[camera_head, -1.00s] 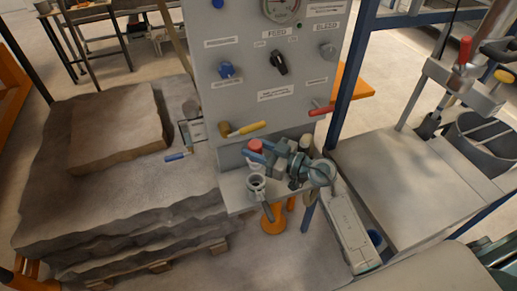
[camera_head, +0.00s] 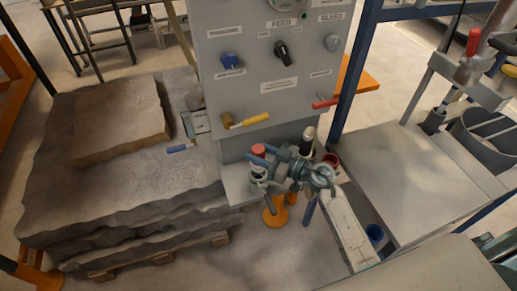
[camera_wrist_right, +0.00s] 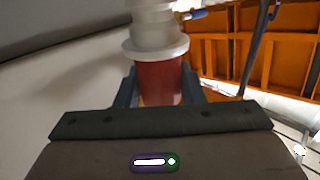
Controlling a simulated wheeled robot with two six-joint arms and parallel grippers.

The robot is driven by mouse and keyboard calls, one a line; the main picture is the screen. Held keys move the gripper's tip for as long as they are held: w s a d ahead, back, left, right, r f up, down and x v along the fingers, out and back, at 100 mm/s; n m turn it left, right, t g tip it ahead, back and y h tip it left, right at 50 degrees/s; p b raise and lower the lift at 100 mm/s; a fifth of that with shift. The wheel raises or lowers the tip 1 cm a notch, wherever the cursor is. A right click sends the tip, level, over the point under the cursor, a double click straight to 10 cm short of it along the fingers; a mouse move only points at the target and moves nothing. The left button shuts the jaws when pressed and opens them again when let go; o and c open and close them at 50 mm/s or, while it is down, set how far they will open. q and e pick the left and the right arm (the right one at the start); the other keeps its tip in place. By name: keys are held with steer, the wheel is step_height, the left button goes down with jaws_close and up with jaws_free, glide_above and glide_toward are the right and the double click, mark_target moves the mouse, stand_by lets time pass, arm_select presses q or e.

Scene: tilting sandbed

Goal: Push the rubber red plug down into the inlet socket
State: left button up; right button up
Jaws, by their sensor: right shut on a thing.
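The red plug (camera_head: 258,150) is in the right gripper (camera_head: 262,156), upright over the inlet socket (camera_head: 259,176), a pale ring-topped fitting on the ledge below the grey panel. In the right wrist view the red plug (camera_wrist_right: 159,80) sits between the two dark fingers of the gripper (camera_wrist_right: 159,86), against a pale round flange of the socket (camera_wrist_right: 155,47). Its end appears to meet the flange; how far it sits inside I cannot tell. The gripper partly hides the plug and socket in the head view. My left gripper is not in view.
The grey panel (camera_head: 270,85) with knobs and a yellow-handled valve (camera_head: 246,121) rises behind the socket. A red ring-shaped part (camera_head: 331,161) and a dark pale-topped fitting (camera_head: 308,136) stand close to the right. Stacked stone slabs (camera_head: 120,190) lie left; a bare grey tabletop (camera_head: 415,185) is right.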

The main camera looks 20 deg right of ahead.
steer(key=shift+f, duration=0.25)
stand_by(0.3)
stand_by(0.4)
steer(key=shift+p, duration=0.6)
stand_by(0.4)
steer(key=shift+p, duration=0.65)
stand_by(0.4)
steer(key=shift+p, duration=0.6)
